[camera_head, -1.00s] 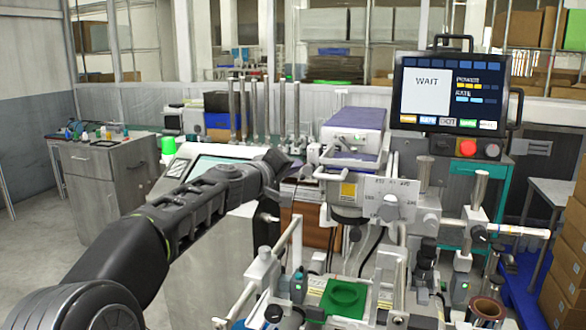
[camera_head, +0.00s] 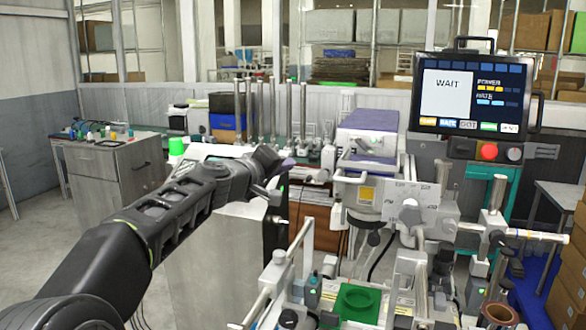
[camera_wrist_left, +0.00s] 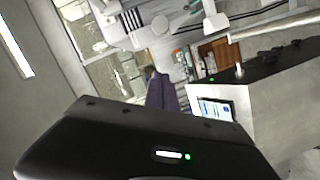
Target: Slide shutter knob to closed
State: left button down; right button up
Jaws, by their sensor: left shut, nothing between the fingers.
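My left gripper (camera_head: 280,170) is at the end of the dark arm coming in from the left. It is shut and empty, in the air left of the grey film machine (camera_head: 362,192). The gripper touches no knob that I can see. My right gripper is not in view.
A screen (camera_head: 474,95) reading WAIT stands at the back right, above a red button (camera_head: 488,151). A green square part (camera_head: 358,300) sits among rods and clamps in front. A cabinet (camera_head: 112,178) stands left, with open floor beside it.

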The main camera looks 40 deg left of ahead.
pick_arm(q)
jog(key=s+d+r, duration=0.1)
jog(key=s+d, duration=0.1)
jog(key=s, duration=0.5)
jog(key=shift+s+r+b, duration=0.15)
jog(key=shift+s+b, duration=0.05)
jog(key=shift+b, duration=0.2)
